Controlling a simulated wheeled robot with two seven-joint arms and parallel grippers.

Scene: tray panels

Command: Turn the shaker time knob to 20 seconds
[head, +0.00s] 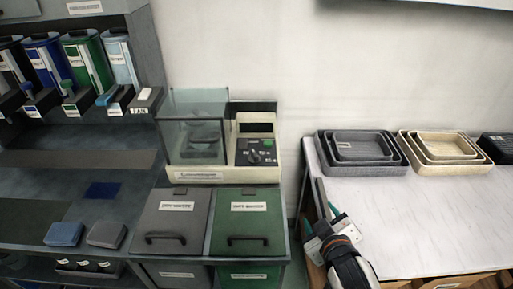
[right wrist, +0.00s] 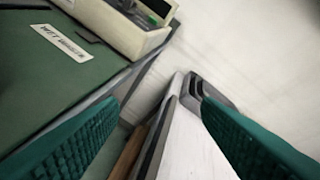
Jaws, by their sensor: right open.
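The shaker (head: 222,148) is a cream machine with a clear box on its left and a dark control panel on its right. A black knob (head: 254,156) sits on that panel, with a green button (head: 267,143) above and right of it. The knob's setting is too small to read. In the right wrist view the shaker (right wrist: 125,25) shows only in part at the top. My right gripper (head: 323,203) is open and empty, right of and below the shaker, near the white table's left edge. Its green fingers (right wrist: 160,122) are wide apart. My left gripper is not in view.
The shaker stands on a counter behind a grey lid (head: 170,222) and a green lid (head: 240,233). Nested grey trays (head: 393,172) and cream trays (head: 474,168) are on the white table (head: 420,220). Dispensers with coloured bins (head: 88,58) stand at the left. A gap separates counter and table.

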